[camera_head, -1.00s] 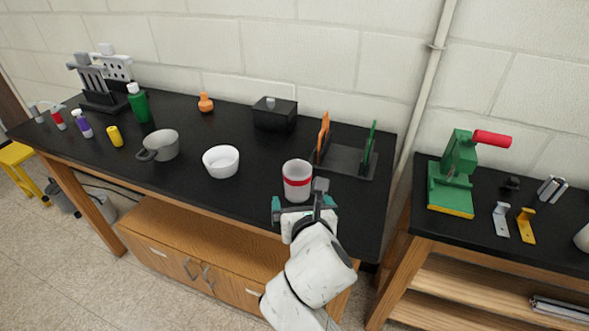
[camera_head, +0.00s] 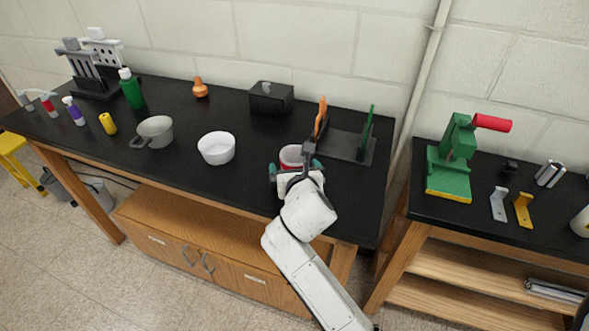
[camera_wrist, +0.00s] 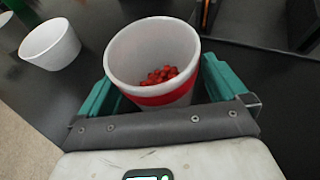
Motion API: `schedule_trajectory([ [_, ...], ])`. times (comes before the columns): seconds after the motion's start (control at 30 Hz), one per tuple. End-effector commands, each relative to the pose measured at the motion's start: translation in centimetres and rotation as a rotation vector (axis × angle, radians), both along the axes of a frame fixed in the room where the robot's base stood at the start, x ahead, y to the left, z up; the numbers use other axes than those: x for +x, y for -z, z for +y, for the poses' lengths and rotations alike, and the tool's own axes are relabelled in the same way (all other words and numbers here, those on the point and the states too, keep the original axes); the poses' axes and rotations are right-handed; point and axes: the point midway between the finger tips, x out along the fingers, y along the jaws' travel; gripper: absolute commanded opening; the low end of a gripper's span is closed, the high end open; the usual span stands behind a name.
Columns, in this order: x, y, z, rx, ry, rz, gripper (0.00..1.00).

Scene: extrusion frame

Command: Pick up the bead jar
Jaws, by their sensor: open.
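The bead jar (camera_head: 291,155) is a whitish cup with a red band, standing on the black bench top near its front edge. In the wrist view the jar (camera_wrist: 151,52) is open at the top, with red beads (camera_wrist: 160,74) at its bottom. My gripper (camera_head: 296,170) is at the jar, and its arm hides the jar's lower part in the head view. In the wrist view the teal fingers of my gripper (camera_wrist: 158,88) are open, one on each side of the jar. I cannot tell whether they touch it.
A white bowl (camera_head: 217,148) stands left of the jar, and a grey pot (camera_head: 154,132) farther left. A dark rack (camera_head: 345,146) with orange and green uprights is close behind the jar on the right. A black box (camera_head: 270,98) stands farther back.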

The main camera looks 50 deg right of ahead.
Motion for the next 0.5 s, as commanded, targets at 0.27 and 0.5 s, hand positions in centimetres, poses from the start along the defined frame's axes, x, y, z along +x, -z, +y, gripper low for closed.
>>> schedule_trajectory([
  [0.27,0.28,0.22,-0.31,0.001,0.0,0.0,1.0],
  [0.5,0.27,0.2,-0.3,0.001,0.001,0.0,0.78],
])
